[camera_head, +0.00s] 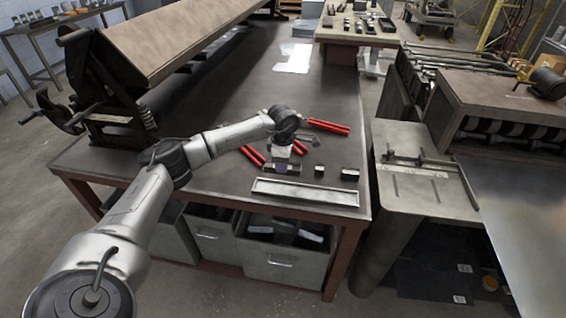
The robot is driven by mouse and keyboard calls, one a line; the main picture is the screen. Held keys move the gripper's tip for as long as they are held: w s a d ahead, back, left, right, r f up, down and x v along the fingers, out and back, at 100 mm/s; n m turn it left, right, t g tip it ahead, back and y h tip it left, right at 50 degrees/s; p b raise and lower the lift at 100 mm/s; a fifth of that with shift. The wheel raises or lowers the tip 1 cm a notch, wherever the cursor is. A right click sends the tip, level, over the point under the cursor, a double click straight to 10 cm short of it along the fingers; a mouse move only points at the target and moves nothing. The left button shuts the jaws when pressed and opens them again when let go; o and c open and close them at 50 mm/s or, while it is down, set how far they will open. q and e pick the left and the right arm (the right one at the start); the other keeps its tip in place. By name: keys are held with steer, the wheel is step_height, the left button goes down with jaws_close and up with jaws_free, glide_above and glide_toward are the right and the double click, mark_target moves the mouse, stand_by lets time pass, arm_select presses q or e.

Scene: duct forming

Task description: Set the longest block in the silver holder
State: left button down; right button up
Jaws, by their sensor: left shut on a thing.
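The silver holder (333,197) is a long shallow tray near the front edge of the dark workbench. My left gripper (282,165) points down just behind the left part of the holder. It is shut on the longest block (295,169), a dark block with a lighter top that shows on both sides of the fingers. I cannot tell whether the block touches the bench. A small short block (319,171) and a medium block (350,174) stand apart to the right, behind the holder. My right gripper is not in view.
Red-handled tools (327,126) lie behind the blocks, and more red handles (252,155) lie left of the gripper. A large forming machine (150,60) fills the back left of the bench. A metal stand (420,185) is to the right, across a gap.

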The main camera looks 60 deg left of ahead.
arm_select(q)
steer(key=shift+d+f+b, duration=0.1)
steer(key=shift+f+b, duration=0.5)
steer(key=shift+f, duration=0.3)
step_height(320, 180, down, 4)
steer(key=b, duration=0.3)
steer(key=shift+r, duration=0.25)
steer(key=shift+f, duration=0.7)
steer(key=shift+f+b, duration=0.35)
steer(key=shift+f, duration=0.45)
steer(key=c, duration=0.8)
jaws_free()
steer(key=shift+o, duration=1)
steer(key=shift+f, duration=0.1)
step_height(320, 180, up, 14)
steer(key=p, duration=0.2)
steer(key=shift+p, duration=0.4)
